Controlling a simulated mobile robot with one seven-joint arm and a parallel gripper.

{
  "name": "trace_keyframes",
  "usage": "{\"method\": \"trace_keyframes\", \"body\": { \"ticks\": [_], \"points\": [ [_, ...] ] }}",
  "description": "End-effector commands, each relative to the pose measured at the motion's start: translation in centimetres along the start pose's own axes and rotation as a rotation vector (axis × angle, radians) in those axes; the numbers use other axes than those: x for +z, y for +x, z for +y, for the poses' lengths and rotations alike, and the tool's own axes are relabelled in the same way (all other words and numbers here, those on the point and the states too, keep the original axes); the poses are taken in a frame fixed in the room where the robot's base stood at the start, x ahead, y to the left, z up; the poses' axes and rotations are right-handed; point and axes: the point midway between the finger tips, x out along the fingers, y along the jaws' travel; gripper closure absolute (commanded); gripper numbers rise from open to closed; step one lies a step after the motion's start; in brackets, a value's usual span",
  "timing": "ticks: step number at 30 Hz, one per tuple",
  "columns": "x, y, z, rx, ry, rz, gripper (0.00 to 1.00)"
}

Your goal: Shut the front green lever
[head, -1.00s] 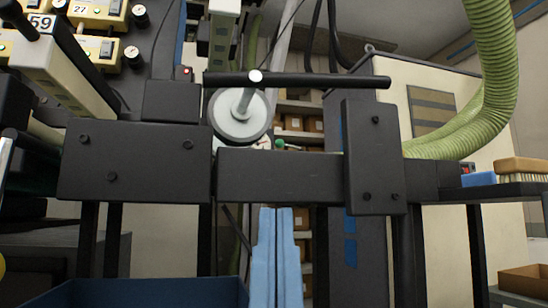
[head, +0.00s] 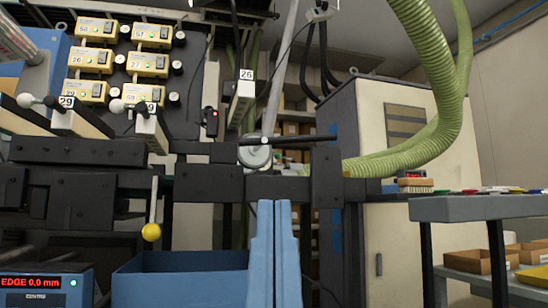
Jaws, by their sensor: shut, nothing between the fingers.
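My gripper (head: 274,205) stands upright at the bottom middle, its two light-blue fingers together with nothing between them. Its tips are in front of the dark crossbar of the machine (head: 277,187), below the pale roller (head: 255,156); I cannot tell whether they touch the bar. I cannot make out a green lever in the current view. A lever with a yellow ball (head: 151,232) hangs down at the left, apart from my gripper.
A blue bin (head: 180,285) stands low at the left, next to an edge display (head: 45,284). Yellow control boxes (head: 97,29) are at the upper left. A thick green hose (head: 440,60) runs down at the right, above a grey side table (head: 480,208).

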Motion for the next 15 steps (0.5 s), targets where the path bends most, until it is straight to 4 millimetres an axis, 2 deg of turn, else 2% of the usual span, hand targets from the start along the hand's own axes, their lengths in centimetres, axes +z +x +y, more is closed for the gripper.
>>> {"method": "trace_keyframes", "body": {
  "ticks": [15],
  "points": [
    [-0.22,0.34,0.00,0.000,0.000,-0.002,1.00]
  ]
}}
